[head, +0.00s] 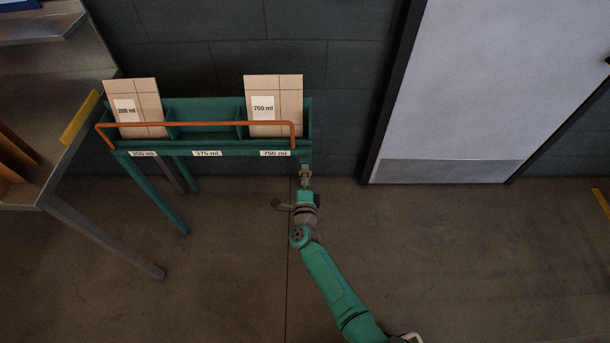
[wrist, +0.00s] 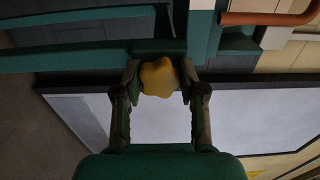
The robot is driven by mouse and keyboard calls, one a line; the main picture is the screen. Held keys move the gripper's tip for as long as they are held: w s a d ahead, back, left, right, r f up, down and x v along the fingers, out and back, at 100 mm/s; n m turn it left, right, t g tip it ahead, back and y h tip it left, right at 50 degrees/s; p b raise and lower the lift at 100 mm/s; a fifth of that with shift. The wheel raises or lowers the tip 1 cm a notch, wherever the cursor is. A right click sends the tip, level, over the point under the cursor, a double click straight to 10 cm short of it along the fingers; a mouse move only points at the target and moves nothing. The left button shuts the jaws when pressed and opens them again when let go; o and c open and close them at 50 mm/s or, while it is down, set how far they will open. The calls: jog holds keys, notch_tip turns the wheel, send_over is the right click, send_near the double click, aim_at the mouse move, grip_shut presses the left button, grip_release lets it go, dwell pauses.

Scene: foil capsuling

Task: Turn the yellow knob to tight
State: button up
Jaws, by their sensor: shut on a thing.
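The yellow knob (wrist: 158,78) is a lobed knob on the teal rack's end, seen in the wrist view between my two fingertips. My gripper (head: 305,170) reaches up to the right end of the teal rack (head: 225,150) in the head view. It also shows in the wrist view (wrist: 160,88), shut on the knob with a finger on each side. The knob cannot be made out in the head view. No mark showing how tight it is can be seen.
The rack has bays labelled 200 ml, 375 ml and 750 ml. Tan cartons stand in the 200 ml bay (head: 143,92) and 750 ml bay (head: 287,92); the middle bay looks empty. An orange bar (head: 200,125) runs along the front. A table (head: 62,165) stands left; floor right is clear.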

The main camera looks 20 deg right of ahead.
jog(key=m, duration=1)
jog(key=shift+m, duration=0.4)
jog(key=shift+s+m, duration=0.1)
jog(key=shift+m, duration=1.6)
jog(key=o, duration=1.1)
jog(key=shift+o, duration=0.2)
jog(key=v, duration=1.2)
